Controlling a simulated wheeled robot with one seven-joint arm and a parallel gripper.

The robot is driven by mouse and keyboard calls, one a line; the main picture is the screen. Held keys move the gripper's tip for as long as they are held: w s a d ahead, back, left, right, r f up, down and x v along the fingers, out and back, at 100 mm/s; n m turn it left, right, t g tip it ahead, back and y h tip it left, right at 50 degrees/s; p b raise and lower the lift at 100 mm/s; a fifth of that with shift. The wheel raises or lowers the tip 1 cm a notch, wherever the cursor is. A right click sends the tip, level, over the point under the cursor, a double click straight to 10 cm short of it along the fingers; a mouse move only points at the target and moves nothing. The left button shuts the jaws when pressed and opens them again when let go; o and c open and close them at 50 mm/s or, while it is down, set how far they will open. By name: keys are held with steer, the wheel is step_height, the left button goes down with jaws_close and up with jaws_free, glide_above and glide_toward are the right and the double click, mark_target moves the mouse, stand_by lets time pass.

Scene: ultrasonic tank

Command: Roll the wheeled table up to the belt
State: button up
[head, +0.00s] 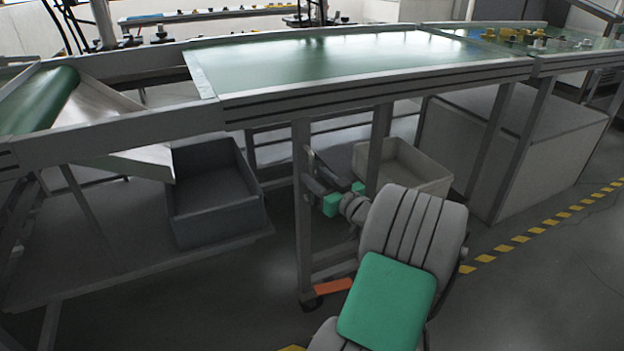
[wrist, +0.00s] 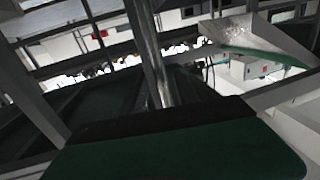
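The green-topped belt section (head: 340,60) runs across the upper middle of the head view in a grey metal frame. One grey leg (head: 302,180) comes down from it to a dark castor (head: 311,303) beside an orange piece (head: 333,287). I cannot tell for sure whether this leg belongs to the wheeled table or to the belt. My gripper (head: 318,178) is beside this leg, below the frame; contact and finger opening are not clear. In the wrist view a round metal bar (wrist: 150,55) stands in front of the camera.
A dark grey bin (head: 212,195) sits on a low shelf at left, below a pale chute (head: 125,125). A light bin (head: 400,165) is behind the leg. A large grey box (head: 520,145) stands at right. Yellow-black tape (head: 515,240) crosses the open floor at right.

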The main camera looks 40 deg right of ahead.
steer(key=shift+w+d, duration=0.1)
steer(key=shift+w, duration=1)
jaws_close()
stand_by(0.6)
